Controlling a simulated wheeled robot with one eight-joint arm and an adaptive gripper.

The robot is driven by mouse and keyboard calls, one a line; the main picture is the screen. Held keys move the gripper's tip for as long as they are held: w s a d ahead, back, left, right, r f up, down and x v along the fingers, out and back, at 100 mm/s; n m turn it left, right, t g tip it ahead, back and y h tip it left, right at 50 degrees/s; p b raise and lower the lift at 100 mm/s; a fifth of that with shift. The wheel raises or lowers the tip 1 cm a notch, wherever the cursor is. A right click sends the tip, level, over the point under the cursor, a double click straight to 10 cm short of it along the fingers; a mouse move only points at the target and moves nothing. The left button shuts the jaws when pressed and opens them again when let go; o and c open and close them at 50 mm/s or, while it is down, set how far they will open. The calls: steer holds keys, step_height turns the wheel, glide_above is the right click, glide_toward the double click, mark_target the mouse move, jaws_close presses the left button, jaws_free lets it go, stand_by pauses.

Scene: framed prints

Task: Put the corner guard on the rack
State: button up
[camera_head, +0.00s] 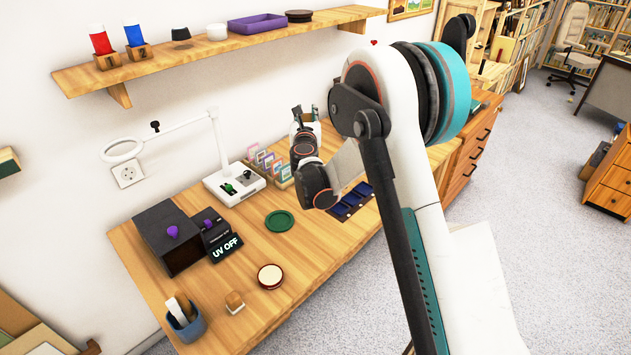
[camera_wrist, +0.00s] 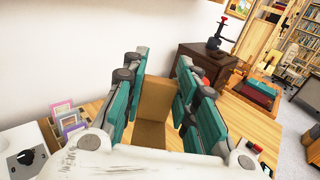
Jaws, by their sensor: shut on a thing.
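A tan, L-shaped piece that looks like the corner guard (camera_wrist: 153,100) sits between the teal fingers of my gripper (camera_wrist: 160,75) in the wrist view. The gripper is shut on it and holds it above the bench. In the head view my gripper (camera_head: 304,122) is partly hidden behind my own arm, and I cannot make out the guard. A small wooden rack with coloured framed cards (camera_head: 268,163) stands on the bench beside the white device. The cards also show at the left of the wrist view (camera_wrist: 68,118). I cannot tell whether this is the task's rack.
A white device (camera_head: 234,182) with a magnifier arm stands on the bench. A blue-compartment tray (camera_head: 352,200), green disc (camera_head: 279,221) and dark box (camera_head: 165,238) are nearby. A wall shelf (camera_head: 215,48) runs above. A dark brown box (camera_wrist: 205,68) stands farther along the bench.

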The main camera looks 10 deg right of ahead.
steer(key=shift+w+a+f+b, duration=0.2)
steer(key=shift+f+b, duration=1)
steer(key=shift+f, duration=3)
steer(key=shift+w+a+f+b, duration=0.25)
steer(key=shift+f+b, duration=1)
steer(key=shift+f, duration=2.9)
steer(key=shift+w+a+f+b, duration=0.1)
steer(key=shift+w+f+b, duration=0.7)
steer(key=shift+f, duration=3.4)
steer(key=shift+s+f+b, duration=0.1)
steer(key=shift+s+b, duration=0.3)
steer(key=shift+s, duration=0.05)
steer(key=o, duration=0.9)
steer(key=shift+c, duration=0.2)
